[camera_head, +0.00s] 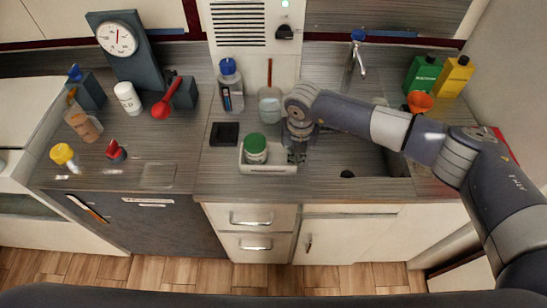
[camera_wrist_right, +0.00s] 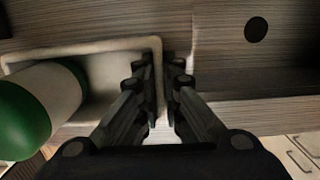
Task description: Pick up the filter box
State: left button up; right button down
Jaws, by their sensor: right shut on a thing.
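The filter box appears to be the shallow, open white box (camera_head: 268,169) near the counter's front edge; its rim also shows in the right wrist view (camera_wrist_right: 110,43). A white jar with a green lid (camera_head: 255,146) stands inside it, toward the left in the right wrist view (camera_wrist_right: 38,105). My right gripper (camera_head: 297,155) points down at the box's right end. In the right wrist view its fingers (camera_wrist_right: 164,80) are close together on either side of the box's right wall, shut on it. I cannot tell whether the box is off the counter. My left gripper is not in view.
The sink (camera_head: 370,160) lies right of the box. A black square block (camera_head: 224,133) sits close at its upper left. A clear bottle (camera_head: 230,90) and a soap bottle (camera_head: 269,105) stand behind. Several bottles and a gauge crowd the left; the front counter edge is near.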

jog(key=shift+r, duration=0.1)
jog(key=shift+r, duration=0.15)
jog(key=shift+r+b, duration=0.65)
jog(key=shift+s+r+b, duration=0.1)
jog(key=shift+r+b, duration=0.3)
jog(key=shift+r, duration=0.45)
jog(key=s+a+r+b, duration=0.1)
jog(key=s+b, duration=0.3)
jog(key=s, duration=1.1)
jog(key=shift+s+a+r+b, duration=0.25)
jog(key=shift+s+a+b, duration=0.05)
jog(key=shift+s+b, duration=0.1)
jog(key=shift+w, duration=0.1)
